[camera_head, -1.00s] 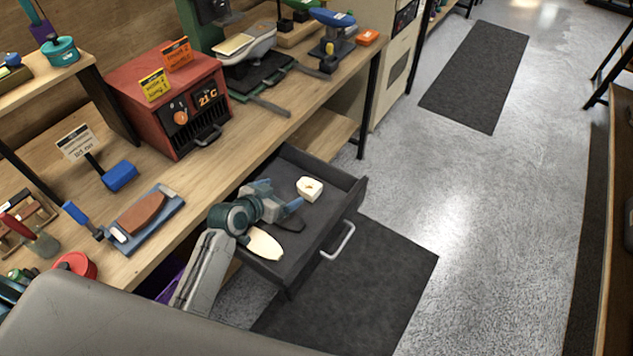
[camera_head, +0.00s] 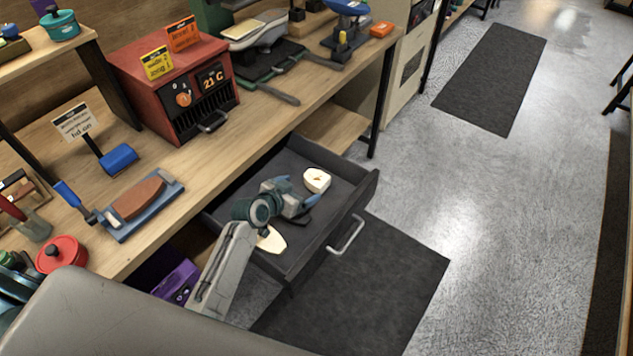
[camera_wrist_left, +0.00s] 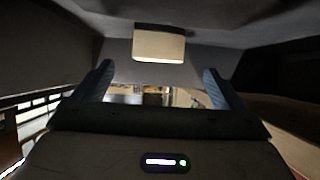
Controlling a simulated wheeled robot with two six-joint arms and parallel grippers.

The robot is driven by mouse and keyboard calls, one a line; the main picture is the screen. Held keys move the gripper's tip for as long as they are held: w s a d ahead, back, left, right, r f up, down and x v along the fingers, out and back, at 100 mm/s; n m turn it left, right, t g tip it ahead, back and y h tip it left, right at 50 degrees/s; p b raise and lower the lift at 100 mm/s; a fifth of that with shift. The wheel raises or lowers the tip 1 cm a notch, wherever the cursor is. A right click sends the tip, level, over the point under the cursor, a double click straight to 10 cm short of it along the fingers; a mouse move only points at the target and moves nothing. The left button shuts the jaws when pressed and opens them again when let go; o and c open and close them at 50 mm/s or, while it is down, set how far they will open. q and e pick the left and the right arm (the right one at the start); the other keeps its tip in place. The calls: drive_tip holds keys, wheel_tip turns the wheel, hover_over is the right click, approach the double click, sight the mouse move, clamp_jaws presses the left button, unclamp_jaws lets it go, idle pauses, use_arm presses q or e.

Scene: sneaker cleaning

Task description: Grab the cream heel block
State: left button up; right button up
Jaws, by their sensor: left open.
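The cream heel block (camera_head: 317,180) lies in the open dark drawer (camera_head: 333,204), toward its back right part in the head view. My left gripper (camera_head: 298,190) is inside the drawer, just left of the block, with its blue fingers spread and pointing toward it. In the left wrist view the block (camera_wrist_left: 159,43) shows at upper centre, beyond and between the two open fingertips (camera_wrist_left: 158,72). The fingers do not touch it. My right gripper is not in view.
A cream sole-shaped piece (camera_head: 271,241) and a dark piece lie in the drawer by my left gripper. Drawer walls surround the gripper, with a metal handle (camera_head: 346,236) on the front. The wooden workbench (camera_head: 235,150) stands beside the drawer, carrying a red heater box (camera_head: 180,92).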

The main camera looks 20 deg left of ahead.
sight(312, 181)
use_arm(q)
drive_tip(key=shift+x, duration=0.85)
drive_tip(key=shift+w+d+p, duration=0.2)
drive_tip(key=shift+w+p, duration=0.2)
drive_tip(key=shift+w, duration=0.2)
drive_tip(key=x, duration=0.4)
drive_tip(key=shift+p, duration=0.4)
drive_tip(key=shift+r, duration=0.1)
drive_tip(key=c, duration=1.1)
drive_tip(key=shift+r, duration=0.1)
